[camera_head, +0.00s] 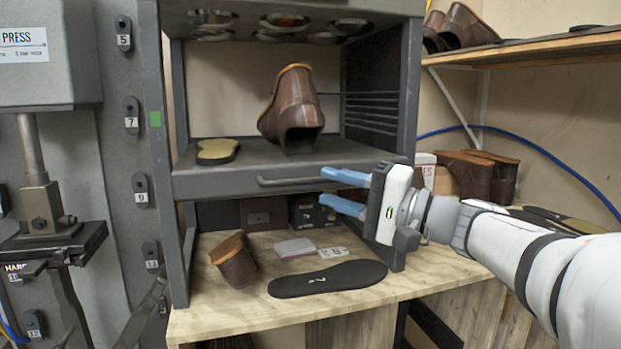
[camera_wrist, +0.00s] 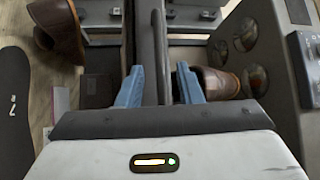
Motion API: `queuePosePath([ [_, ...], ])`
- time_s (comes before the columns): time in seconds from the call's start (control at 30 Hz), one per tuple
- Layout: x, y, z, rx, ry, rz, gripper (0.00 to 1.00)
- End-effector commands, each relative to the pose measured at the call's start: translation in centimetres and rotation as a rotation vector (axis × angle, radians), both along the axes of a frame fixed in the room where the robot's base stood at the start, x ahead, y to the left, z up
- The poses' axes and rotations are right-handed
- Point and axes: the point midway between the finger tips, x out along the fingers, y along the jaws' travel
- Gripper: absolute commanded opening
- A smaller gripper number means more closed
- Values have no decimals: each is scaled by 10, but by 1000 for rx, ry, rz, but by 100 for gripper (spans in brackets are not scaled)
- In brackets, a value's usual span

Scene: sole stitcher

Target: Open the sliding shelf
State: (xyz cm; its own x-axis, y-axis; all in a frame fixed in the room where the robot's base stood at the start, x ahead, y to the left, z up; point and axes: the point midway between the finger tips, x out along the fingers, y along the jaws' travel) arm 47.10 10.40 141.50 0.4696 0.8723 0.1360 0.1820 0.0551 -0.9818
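The sliding shelf (camera_head: 225,183) is a dark grey tray with a bar handle (camera_head: 285,182) along its front, set in a grey metal frame. A brown shoe upper (camera_head: 291,112) and a yellowish sole (camera_head: 217,151) rest on it. My gripper (camera_head: 343,192) is at the right part of the shelf front, with its blue fingers apart, one above the other. In the wrist view the open fingers (camera_wrist: 160,86) lie on either side of the dark shelf front (camera_wrist: 158,40). I cannot tell whether they touch it or the handle.
Below the shelf, a wooden bench (camera_head: 215,312) holds a brown shoe upper (camera_head: 234,260) and a black sole (camera_head: 328,279). A grey frame post (camera_head: 410,90) stands close to my gripper. More shoes (camera_head: 466,175) and a blue hose (camera_head: 545,150) are at the right.

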Motion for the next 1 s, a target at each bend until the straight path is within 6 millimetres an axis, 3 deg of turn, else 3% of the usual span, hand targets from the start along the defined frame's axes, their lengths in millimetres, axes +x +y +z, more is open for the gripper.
queuePosePath([
  [0.3, 21, 39, 7, -1, 3, 2, 33],
  [0.7, 25, 46, 6, -1, 3, -2, 33],
  [1.0, 25, 45, 6, -1, 3, -2, 10],
])
